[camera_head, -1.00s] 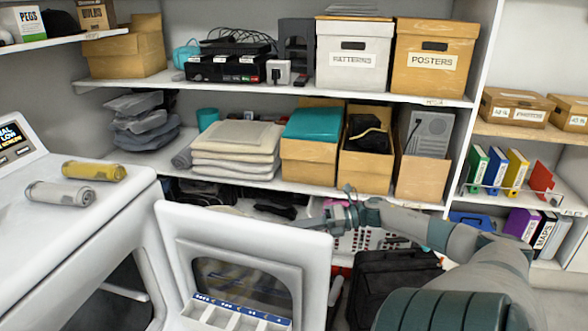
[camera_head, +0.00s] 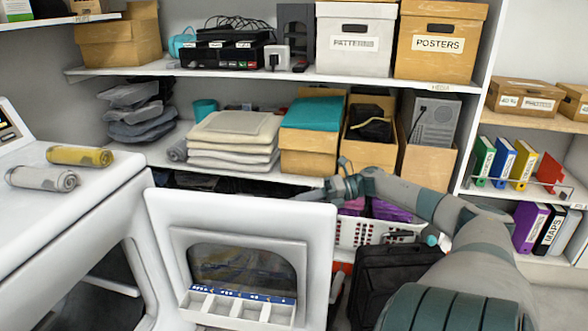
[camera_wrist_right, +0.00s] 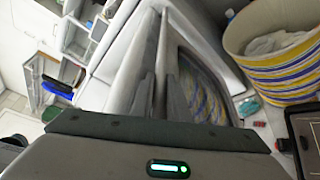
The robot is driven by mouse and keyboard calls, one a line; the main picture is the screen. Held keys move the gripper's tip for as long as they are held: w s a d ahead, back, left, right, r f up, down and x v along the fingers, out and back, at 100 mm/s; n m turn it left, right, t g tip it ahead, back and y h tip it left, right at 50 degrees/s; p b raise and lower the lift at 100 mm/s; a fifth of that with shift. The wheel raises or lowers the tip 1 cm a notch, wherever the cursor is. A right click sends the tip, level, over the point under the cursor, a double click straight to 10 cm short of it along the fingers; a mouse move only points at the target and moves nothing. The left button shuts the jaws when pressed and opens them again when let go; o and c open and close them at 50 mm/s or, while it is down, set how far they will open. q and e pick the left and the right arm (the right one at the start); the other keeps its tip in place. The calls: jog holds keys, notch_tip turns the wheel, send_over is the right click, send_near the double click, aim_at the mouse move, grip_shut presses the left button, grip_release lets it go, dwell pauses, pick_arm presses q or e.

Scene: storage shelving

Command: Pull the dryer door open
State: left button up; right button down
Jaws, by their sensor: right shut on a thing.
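The white dryer (camera_head: 75,205) stands at the left of the head view. Its door (camera_head: 240,215) stands wide open, its inner face with a dark window and a blue-striped tray turned towards me. My right gripper (camera_head: 322,192) is at the door's upper right corner. In the right wrist view my right gripper (camera_wrist_right: 159,85) is shut on the edge of the white door (camera_wrist_right: 122,62), with one finger on each side. My left gripper is not in view.
Two rolls, one yellow (camera_head: 80,155) and one grey (camera_head: 42,178), lie on the dryer top. A black case (camera_head: 395,280) and a white basket (camera_head: 375,232) stand right of the door. A loaded shelf (camera_head: 270,80) is behind. A striped basket (camera_wrist_right: 275,60) shows in the wrist view.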

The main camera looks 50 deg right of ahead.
dwell(0.3)
jog(key=c, duration=2)
grip_release()
jog(key=shift+w, duration=0.2)
jog(key=v, duration=1.7)
jog(key=shift+d, duration=0.15)
